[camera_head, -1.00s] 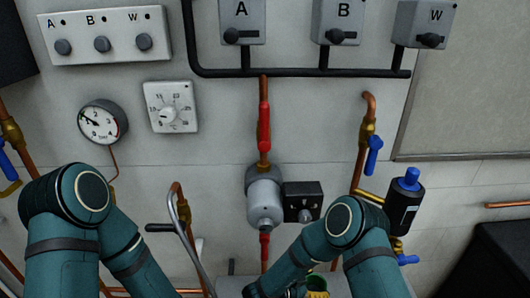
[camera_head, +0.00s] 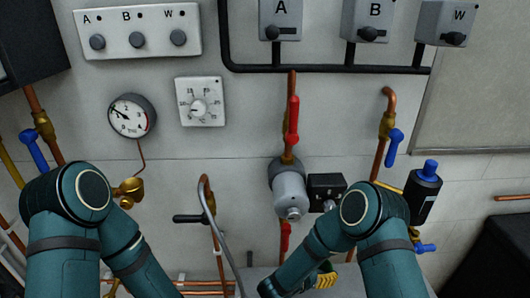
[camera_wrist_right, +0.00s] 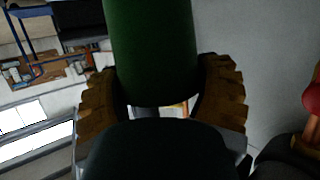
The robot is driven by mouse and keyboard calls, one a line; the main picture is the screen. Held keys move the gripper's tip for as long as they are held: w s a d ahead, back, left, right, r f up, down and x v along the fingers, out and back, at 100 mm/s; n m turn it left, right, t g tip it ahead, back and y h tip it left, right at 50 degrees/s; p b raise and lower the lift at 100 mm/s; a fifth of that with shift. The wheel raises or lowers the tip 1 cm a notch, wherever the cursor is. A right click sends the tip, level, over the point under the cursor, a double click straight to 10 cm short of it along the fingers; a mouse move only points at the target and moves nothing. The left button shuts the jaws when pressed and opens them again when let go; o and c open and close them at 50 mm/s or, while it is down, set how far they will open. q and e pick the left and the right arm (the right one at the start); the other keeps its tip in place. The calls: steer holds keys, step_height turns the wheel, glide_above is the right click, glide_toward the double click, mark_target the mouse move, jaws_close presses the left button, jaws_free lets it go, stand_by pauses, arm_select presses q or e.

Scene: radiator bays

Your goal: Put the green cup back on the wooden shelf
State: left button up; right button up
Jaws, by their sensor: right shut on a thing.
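The green cup (camera_wrist_right: 150,45) fills the upper middle of the right wrist view. My right gripper (camera_wrist_right: 162,85) is shut on it, with a ridged brown finger on each side. In the head view my right gripper (camera_head: 325,277) shows only as yellow ridged finger parts at the bottom, right of centre, and I cannot make out the cup there. My left arm (camera_head: 85,225) stands at the left of the head view; its gripper is out of frame. I cannot make out the wooden shelf for certain in either view.
The wall ahead carries copper pipes, a grey pump (camera_head: 289,192), a pressure gauge (camera_head: 132,116), a dial plate (camera_head: 199,102) and blue-handled valves (camera_head: 394,146). A pale grey surface (camera_head: 345,281) lies below the pump. A dark box (camera_head: 495,255) stands at lower right.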

steer(key=w+r+n+t+y, duration=0.1)
steer(key=r, duration=0.1)
steer(key=d+r+n+t+y, duration=0.1)
steer(key=r+n+y, duration=0.1)
steer(key=w+r+n+t+y, duration=0.1)
steer(key=r+n+t+y, duration=0.1)
steer(key=shift+w+d, duration=0.35)
steer(key=shift+d, duration=0.05)
steer(key=shift+s+a+r+n+t+y, duration=0.1)
steer(key=shift+s+r+n+t+y, duration=0.15)
steer(key=shift+s+r+n+y, duration=0.6)
steer(key=shift+s+a+r+n+t+y, duration=0.1)
steer(key=shift+s+r+n+t+y, duration=0.3)
steer(key=shift+n+y, duration=0.7)
steer(key=shift+s+a+r+n+t+y, duration=0.15)
steer(key=shift+s+r+n+y, duration=0.6)
steer(key=shift+y, duration=0.4)
steer(key=shift+w+d+f, duration=0.1)
steer(key=shift+f, duration=0.1)
steer(key=n+y, duration=0.5)
glide_above(328, 293)
step_height(328, 293, down, 12)
steer(key=shift+g+y, duration=0.3)
steer(key=shift+g, duration=0.1)
step_height(328, 293, down, 10)
steer(key=b, duration=0.3)
